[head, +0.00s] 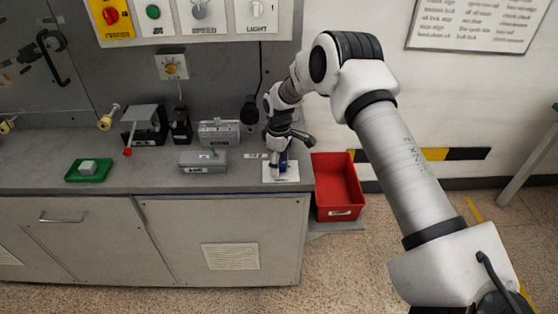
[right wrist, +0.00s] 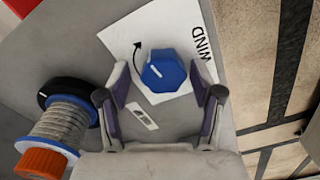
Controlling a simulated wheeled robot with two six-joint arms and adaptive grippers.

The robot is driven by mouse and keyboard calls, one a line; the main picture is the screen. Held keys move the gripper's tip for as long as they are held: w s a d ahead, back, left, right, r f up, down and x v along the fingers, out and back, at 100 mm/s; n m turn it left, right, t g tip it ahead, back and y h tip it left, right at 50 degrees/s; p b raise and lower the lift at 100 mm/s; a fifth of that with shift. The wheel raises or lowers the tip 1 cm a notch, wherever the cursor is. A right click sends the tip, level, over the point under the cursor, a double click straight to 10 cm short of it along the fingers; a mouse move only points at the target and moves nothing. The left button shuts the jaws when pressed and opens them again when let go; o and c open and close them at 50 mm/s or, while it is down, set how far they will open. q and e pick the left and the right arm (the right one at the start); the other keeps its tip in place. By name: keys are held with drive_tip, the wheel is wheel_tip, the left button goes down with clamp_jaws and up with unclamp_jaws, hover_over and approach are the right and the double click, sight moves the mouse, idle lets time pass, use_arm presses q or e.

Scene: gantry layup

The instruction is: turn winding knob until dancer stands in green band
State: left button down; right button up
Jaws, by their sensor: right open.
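The winding knob (right wrist: 163,72) is blue and six-sided with a white pointer line, on a white card (right wrist: 185,40) marked WIND with a curved black arrow. In the head view the blue knob (head: 284,163) shows partly behind my gripper at the bench's right end. My right gripper (right wrist: 160,68) is open, its fingers on either side of the knob; I cannot tell whether they touch it. It also shows in the head view (head: 277,152). A pale arm with a red tip (head: 127,152) stands at a dark unit; I cannot tell if it is the dancer. No green band is clearly readable. My left gripper is out of view.
A red bin (head: 338,185) stands right of the bench (head: 235,178). Grey boxes (head: 204,161) and a green tray (head: 89,170) with a grey block lie to the left. A grey spool with an orange end (right wrist: 58,130) is close left of my gripper in the wrist view.

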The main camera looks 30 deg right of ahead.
drive_tip(key=shift+s+r, duration=0.25)
drive_tip(key=shift+r, duration=0.1)
drive_tip(key=shift+c, duration=1)
drive_tip(key=shift+s+r, duration=0.2)
drive_tip(key=shift+s, duration=0.1)
drive_tip(key=c, duration=0.9)
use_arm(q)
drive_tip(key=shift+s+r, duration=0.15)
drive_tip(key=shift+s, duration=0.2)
use_arm(e)
drive_tip(key=shift+f, duration=0.1)
drive_tip(key=shift+c, duration=0.2)
